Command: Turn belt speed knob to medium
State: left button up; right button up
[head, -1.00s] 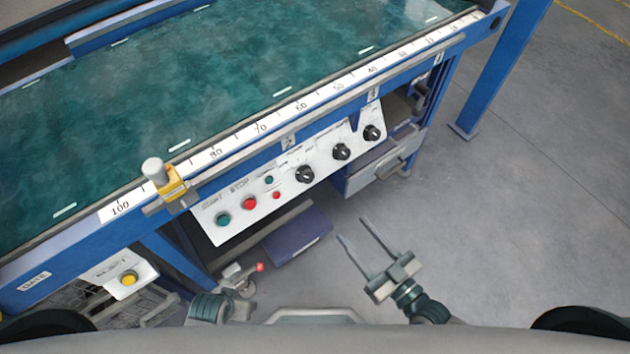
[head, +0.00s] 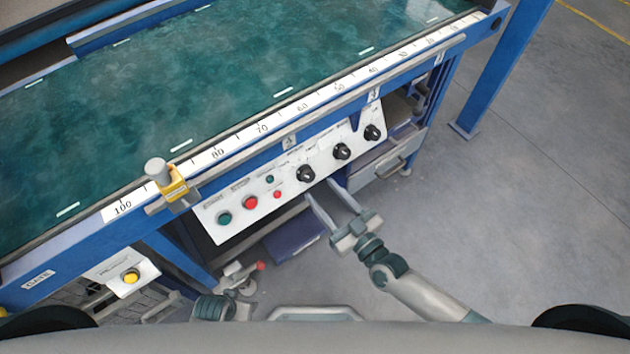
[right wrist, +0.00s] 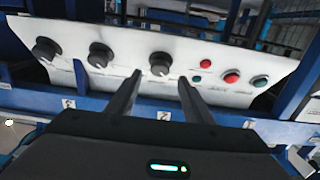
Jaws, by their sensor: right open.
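Three black knobs sit in a row on a white control panel (head: 230,205): a left one (head: 305,173), a middle one (head: 341,151) and a right one (head: 372,132). Their labels are too small to read, so I cannot tell which is belt speed. My right gripper (head: 320,188) is open and empty, its fingers pointing at the panel just below the left knob. In the right wrist view, that knob (right wrist: 160,63) shows beyond and between the fingertips (right wrist: 159,80), apparently not touched. A dark link of my left arm shows at the bottom; its gripper cannot be made out.
A green start-side button (head: 224,218) and a red button (head: 250,202) lie left of the knobs. A numbered rail (head: 262,128) with a yellow clamp (head: 172,183) overhangs the panel beside the green belt (head: 180,90). Open floor (head: 500,240) lies to the right.

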aim_at(310, 178)
jog(key=shift+x, duration=2.25)
jog(key=shift+c, duration=0.6)
jog(key=c, duration=0.9)
